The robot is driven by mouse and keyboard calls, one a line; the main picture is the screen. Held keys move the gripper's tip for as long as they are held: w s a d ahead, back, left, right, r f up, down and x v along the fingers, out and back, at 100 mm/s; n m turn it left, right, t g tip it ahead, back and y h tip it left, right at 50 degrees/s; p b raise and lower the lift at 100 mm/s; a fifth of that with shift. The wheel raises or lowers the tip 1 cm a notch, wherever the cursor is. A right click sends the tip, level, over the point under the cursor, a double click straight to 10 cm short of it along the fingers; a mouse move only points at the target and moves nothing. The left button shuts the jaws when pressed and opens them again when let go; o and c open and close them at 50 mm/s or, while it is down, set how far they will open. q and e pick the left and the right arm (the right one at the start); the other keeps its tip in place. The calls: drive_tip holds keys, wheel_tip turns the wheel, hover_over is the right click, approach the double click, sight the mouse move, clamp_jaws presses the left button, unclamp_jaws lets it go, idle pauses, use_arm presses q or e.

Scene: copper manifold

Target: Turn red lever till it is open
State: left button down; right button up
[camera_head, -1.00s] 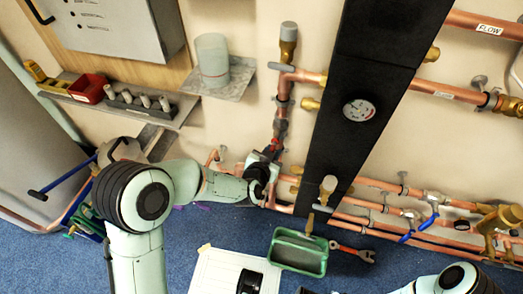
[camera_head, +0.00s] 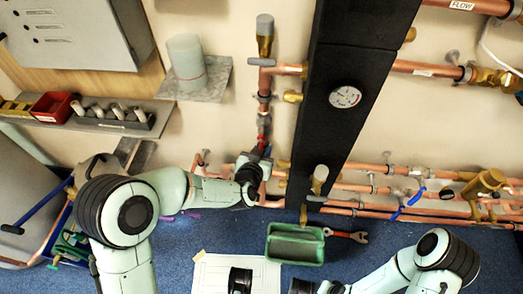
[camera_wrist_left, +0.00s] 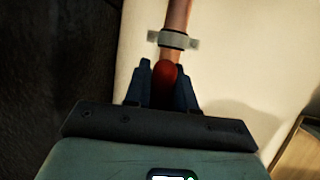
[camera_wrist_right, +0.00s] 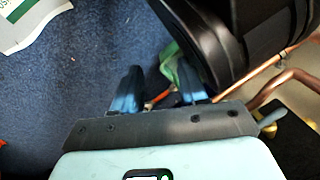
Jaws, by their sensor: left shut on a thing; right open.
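The red lever (camera_head: 262,142) is on the vertical copper pipe left of the black panel, and only a small part of it shows in the head view. In the left wrist view the rounded red lever (camera_wrist_left: 164,73) sits between the two fingers. My left gripper (camera_wrist_left: 161,82) is shut on it, just below a grey pipe clamp. The valve body behind the lever is hidden. My right gripper (camera_wrist_right: 157,85) is open and empty above the blue floor, away from the lever.
A black panel with a gauge (camera_head: 345,97) stands right of the lever pipe. Copper pipes with a blue lever (camera_head: 408,204) run to the right. A green tray (camera_head: 295,263) and a wrench (camera_head: 346,235) lie low in the middle. A shelf holds a red bin (camera_head: 54,107).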

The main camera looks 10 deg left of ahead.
use_arm(q)
drive_tip(key=shift+d, duration=0.1)
drive_tip(key=c, duration=1)
unclamp_jaws()
drive_tip(key=shift+c, duration=0.2)
drive_tip(key=p+v, duration=0.3)
drive_tip(key=v, duration=1)
drive_tip(key=shift+r, duration=0.15)
use_arm(e)
drive_tip(key=shift+t, duration=0.6)
drive_tip(key=w+r, duration=0.1)
drive_tip(key=w+a+r, duration=0.1)
drive_tip(key=r, duration=0.1)
drive_tip(key=w+r, duration=0.1)
drive_tip(key=r, duration=0.1)
drive_tip(key=shift+a, duration=0.25)
use_arm(q)
drive_tip(key=shift+s, duration=0.15)
